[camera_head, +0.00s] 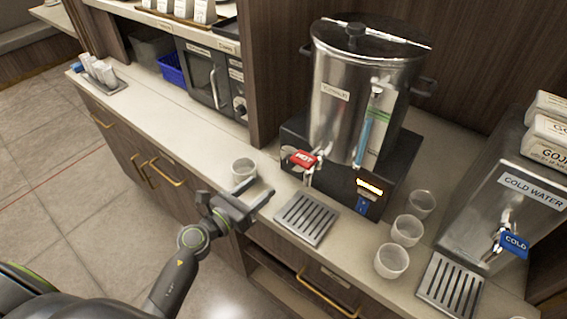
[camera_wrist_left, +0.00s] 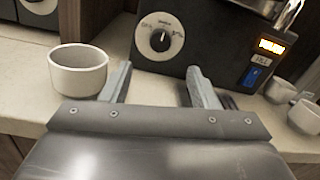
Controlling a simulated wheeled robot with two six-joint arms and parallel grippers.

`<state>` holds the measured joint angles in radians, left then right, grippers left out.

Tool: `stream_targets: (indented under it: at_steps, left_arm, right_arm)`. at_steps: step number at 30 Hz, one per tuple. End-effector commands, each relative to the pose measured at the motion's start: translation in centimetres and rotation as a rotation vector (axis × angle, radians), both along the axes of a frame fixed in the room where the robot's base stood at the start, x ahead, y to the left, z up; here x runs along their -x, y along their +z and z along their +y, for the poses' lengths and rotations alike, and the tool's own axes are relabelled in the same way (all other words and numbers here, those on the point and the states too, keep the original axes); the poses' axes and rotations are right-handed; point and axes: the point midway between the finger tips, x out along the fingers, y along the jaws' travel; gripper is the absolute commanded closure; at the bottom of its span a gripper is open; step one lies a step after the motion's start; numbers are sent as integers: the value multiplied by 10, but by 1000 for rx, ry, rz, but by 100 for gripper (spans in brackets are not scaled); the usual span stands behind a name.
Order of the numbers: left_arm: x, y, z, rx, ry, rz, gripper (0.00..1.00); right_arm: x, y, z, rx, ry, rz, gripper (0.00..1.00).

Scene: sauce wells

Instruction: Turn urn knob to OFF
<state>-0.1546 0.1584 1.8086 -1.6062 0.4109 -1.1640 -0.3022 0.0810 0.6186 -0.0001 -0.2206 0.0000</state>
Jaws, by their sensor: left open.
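The steel urn (camera_head: 352,100) stands on a black base (camera_head: 293,133) on the counter, with a red HOT tap (camera_head: 304,158) at its front left. The urn knob (camera_wrist_left: 160,37) is a white dial with a dark pointer area on the black base panel, seen in the left wrist view. Its printed labels are too small to read surely. My left gripper (camera_wrist_left: 155,85) is open and empty, pointing at the panel below the knob and apart from it. In the head view the left gripper (camera_head: 258,193) is over the counter's front edge, left of the drip tray. My right gripper does not show.
A white cup (camera_wrist_left: 78,70) stands just left of my left gripper; it also shows in the head view (camera_head: 243,170). A drip tray (camera_head: 306,218) lies before the urn. Several cups (camera_head: 392,261) and a cold water dispenser (camera_head: 510,205) are on the right. A lit orange display (camera_wrist_left: 271,46) is on the base.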

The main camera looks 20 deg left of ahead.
Motion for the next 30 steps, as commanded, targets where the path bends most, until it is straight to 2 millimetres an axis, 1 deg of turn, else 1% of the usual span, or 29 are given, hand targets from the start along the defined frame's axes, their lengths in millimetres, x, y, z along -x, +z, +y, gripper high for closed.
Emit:
stream_targets:
  at_steps: [1,9,15,21,29,30]
  left_arm:
    - [-11,3,-5,3,0,-1,45]
    - [-61,1,-26,3,0,0,45]
    - [-86,0,-37,4,1,1,45]
    - [-96,0,-41,2,2,1,45]
    - [-96,-1,-41,2,2,1,45]
    - [-96,-1,-41,2,2,1,50]
  right_arm:
    - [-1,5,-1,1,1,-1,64]
    - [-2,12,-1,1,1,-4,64]
    - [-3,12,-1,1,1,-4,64]
    - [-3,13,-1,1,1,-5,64]
    - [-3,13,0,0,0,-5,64]
    - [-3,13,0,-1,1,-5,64]
